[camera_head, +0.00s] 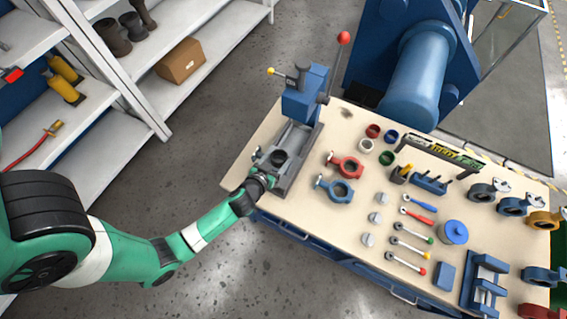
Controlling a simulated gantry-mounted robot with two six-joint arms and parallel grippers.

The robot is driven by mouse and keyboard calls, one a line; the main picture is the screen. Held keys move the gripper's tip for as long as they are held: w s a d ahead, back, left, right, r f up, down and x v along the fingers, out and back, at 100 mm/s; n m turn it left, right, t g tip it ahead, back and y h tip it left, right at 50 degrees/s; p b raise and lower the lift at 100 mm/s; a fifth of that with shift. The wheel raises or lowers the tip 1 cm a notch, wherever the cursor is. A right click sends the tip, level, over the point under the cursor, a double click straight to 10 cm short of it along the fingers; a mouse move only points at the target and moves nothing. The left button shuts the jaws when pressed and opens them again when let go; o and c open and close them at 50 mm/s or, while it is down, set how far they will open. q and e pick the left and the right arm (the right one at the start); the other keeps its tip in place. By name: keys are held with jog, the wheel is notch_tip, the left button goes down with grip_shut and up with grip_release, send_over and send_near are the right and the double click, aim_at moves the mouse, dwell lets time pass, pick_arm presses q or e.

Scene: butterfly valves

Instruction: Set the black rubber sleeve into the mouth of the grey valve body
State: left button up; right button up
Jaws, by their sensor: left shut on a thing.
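My left gripper (265,179) is at the near left edge of the table, at the base of the blue and grey press (297,140). Its jaws are small and dark here; they are shut on a dark round piece (279,158), which appears to be the black rubber sleeve, over the press's grey bed. I cannot clearly make out the grey valve body; it may be hidden under or beside the sleeve. Whether the sleeve touches or sits inside anything is too small to tell. My right gripper is not in view.
The press has a red-knobbed lever (343,39). Right of it are a red valve body (346,166), a blue one (341,190), a green ring (386,158) and several tools. A large blue machine (418,70) stands behind. Shelves (215,50) are at left.

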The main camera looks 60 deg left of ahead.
aim_at(275, 151)
pick_arm(q)
jog(key=shift+w+a+r+n+p, duration=0.15)
jog(key=shift+a+r+n+p, duration=0.2)
jog(key=shift+a+r, duration=0.8)
jog(key=shift+g+y, duration=0.3)
notch_tip(275, 151, down, 5)
jog(key=b, duration=0.4)
jog(key=shift+f, duration=0.15)
jog(key=shift+f+b, duration=0.4)
jog(key=shift+b, duration=0.35)
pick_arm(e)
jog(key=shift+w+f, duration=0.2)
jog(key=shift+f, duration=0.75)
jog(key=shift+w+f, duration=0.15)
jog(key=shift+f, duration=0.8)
pick_arm(q)
jog(key=shift+f, duration=0.15)
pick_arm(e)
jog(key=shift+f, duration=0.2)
pick_arm(q)
jog(key=shift+b, duration=0.55)
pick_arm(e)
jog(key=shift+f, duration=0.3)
pick_arm(q)
jog(key=shift+f+b, duration=0.65)
jog(key=shift+b, duration=0.05)
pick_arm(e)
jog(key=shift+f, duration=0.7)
